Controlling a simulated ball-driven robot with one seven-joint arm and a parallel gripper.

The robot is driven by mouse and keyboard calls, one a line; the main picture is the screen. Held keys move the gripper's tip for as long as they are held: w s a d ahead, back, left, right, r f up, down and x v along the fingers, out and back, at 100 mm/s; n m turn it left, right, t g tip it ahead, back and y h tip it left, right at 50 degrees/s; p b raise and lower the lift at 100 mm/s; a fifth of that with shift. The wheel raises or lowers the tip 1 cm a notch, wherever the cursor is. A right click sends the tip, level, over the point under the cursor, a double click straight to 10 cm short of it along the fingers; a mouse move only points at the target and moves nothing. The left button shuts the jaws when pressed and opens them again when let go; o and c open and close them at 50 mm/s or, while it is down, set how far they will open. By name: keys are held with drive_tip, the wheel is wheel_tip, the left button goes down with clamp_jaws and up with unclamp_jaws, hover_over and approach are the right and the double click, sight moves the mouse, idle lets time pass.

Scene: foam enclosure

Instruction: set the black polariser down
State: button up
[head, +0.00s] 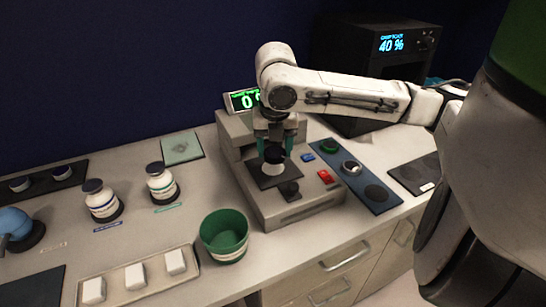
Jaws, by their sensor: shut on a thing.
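My gripper (274,146) points down over the grey instrument (306,205) in the middle of the bench. Its teal fingers are shut on a small black round piece, which I take to be the black polariser (274,154). Below that piece a white round patch (273,168) shows on a dark square plate (262,181) on the instrument. I cannot tell whether the piece touches what is under it. The wrist and fingers hide part of the instrument's back.
A blue strip (363,181) with round pieces lies right of the instrument. A green cup (224,235) stands at its front left. A tray (190,277) of white blocks and two capped bottles (101,202) are further left. A black box (345,60) stands behind.

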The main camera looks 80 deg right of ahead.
sight(273, 151)
drive_tip(key=shift+w+d+f, duration=0.1)
drive_tip(key=shift+w+f, duration=0.05)
drive_tip(key=shift+f, duration=0.1)
drive_tip(key=shift+w+d+f, duration=0.15)
drive_tip(key=shift+f, duration=1.6)
drive_tip(key=shift+f, duration=0.1)
drive_tip(key=shift+f, duration=0.15)
drive_tip(key=o, duration=1.1)
drive_tip(key=r, duration=0.4)
drive_tip(key=a+r, duration=0.1)
drive_tip(key=r, duration=0.7)
drive_tip(key=shift+s+a+r, duration=0.2)
drive_tip(key=shift+s+a, duration=0.1)
drive_tip(key=shift+a, duration=0.05)
